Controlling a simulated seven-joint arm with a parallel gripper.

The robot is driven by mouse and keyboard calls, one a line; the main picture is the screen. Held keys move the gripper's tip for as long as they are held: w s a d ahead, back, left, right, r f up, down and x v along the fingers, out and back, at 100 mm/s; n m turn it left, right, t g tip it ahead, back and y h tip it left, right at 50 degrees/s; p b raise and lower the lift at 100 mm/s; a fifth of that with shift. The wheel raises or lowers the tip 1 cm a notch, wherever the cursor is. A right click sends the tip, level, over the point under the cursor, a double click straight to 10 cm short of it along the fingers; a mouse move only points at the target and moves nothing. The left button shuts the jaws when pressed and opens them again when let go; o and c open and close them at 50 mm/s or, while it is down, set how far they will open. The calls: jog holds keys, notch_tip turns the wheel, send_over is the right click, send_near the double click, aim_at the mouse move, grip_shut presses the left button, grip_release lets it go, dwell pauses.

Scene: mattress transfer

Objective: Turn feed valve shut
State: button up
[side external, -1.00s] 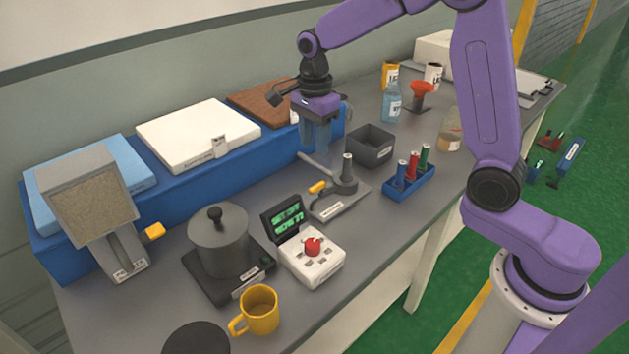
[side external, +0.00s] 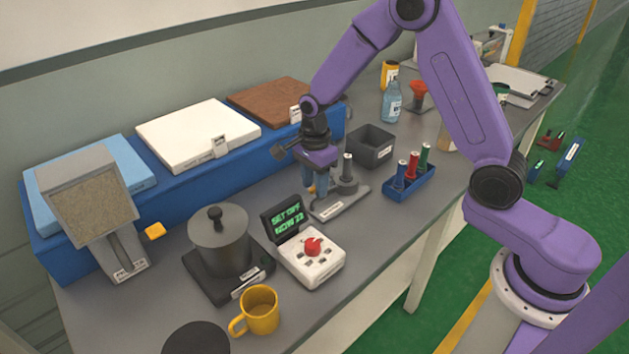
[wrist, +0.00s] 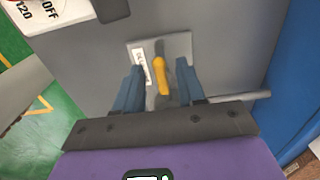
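The feed valve is a grey fitting on a labelled base plate (side external: 330,208), with an upright grey post (side external: 347,170) and a yellow-gripped handle (side external: 311,190). In the wrist view the yellow handle (wrist: 161,78) lies between my two blue fingers, with a gap on each side. My gripper (side external: 321,190) is open and points down over the handle; it also shows in the wrist view (wrist: 160,80). Its fingers hide part of the valve in the side view. I cannot tell whether a finger touches the handle.
A grey bin (side external: 371,147) and a blue rack (side external: 411,183) of coloured bottles stand right of the valve. A control box (side external: 312,262) with a red knob and display, a lidded pot (side external: 218,240) and a yellow mug (side external: 261,310) stand in front. A blue bench (side external: 200,185) with pads runs behind.

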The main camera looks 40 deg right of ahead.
grip_shut()
jog(key=shift+s+n, duration=0.1)
jog(key=shift+n, duration=0.2)
jog(key=n, duration=0.3)
jog(key=shift+s+d+n, duration=0.1)
jog(key=shift+s+n, duration=0.3)
jog(key=n, duration=0.3)
jog(key=s+n, duration=0.1)
jog(key=shift+d+n, duration=0.3)
jog(key=n, duration=0.3)
jog(key=d+n, duration=0.1)
jog(key=shift+s, duration=0.25)
jog(key=shift+s+d+n, duration=0.1)
jog(key=shift+d+n, duration=0.15)
jog(key=shift+n, duration=1)
jog(key=shift+d+n, duration=0.2)
jog(key=shift+n, duration=1.05)
